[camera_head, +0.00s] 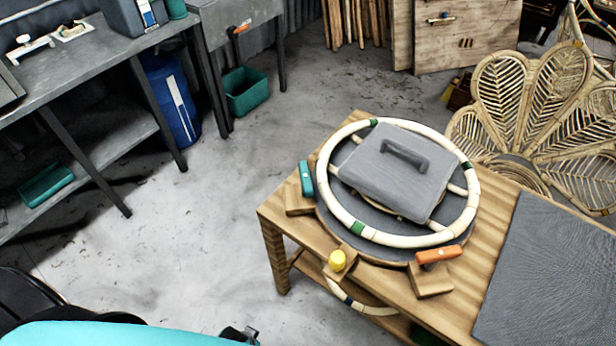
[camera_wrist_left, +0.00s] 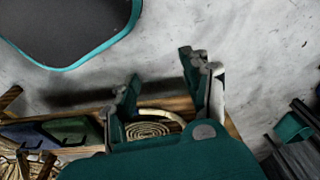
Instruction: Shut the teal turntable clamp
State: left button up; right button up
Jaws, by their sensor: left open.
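The teal clamp (camera_head: 306,178) sits on a wooden block at the left edge of the turntable (camera_head: 328,222) in the head view. Its handle lies beside the rattan hoop (camera_head: 340,227); I cannot tell whether it presses on the hoop. An orange clamp (camera_head: 438,256) sits on a block at the turntable's front right. A grey plate with a handle (camera_head: 398,172) lies within the hoop. My left gripper (camera_wrist_left: 162,68) is open and empty in the left wrist view, with floor beyond its fingers. The teal clamp is not visible there. My right gripper is not in view.
A yellow knob (camera_head: 337,260) stands at the front of the wooden table (camera_head: 290,237). A grey mat (camera_head: 548,270) covers its right part. A rattan chair (camera_head: 535,105) stands behind. A grey workbench (camera_head: 85,65) stands at left, with open floor (camera_head: 200,240) between.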

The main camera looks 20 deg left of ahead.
pick_arm(q)
jog(key=w+d+r, duration=0.1)
jog(key=w+r, duration=0.4)
jog(key=r, duration=0.3)
notch_tip(320, 180, up, 31)
jog(key=n+t+y+b, duration=0.2)
jog(key=n+t+y, duration=0.45)
jog(key=t, duration=0.35)
send_over(306, 178)
jog(key=s+d, duration=0.6)
jog(key=s, duration=0.7)
jog(key=shift+n+h, duration=0.35)
jog(key=x, duration=0.5)
jog(key=p+x, duration=0.1)
jog(key=x, duration=0.5)
jog(key=p+x, duration=0.1)
jog(key=x, duration=0.4)
jog(key=shift+w+a+r, duration=0.1)
jog(key=shift+w+r, duration=0.2)
jog(key=shift+w, duration=0.05)
grip_shut()
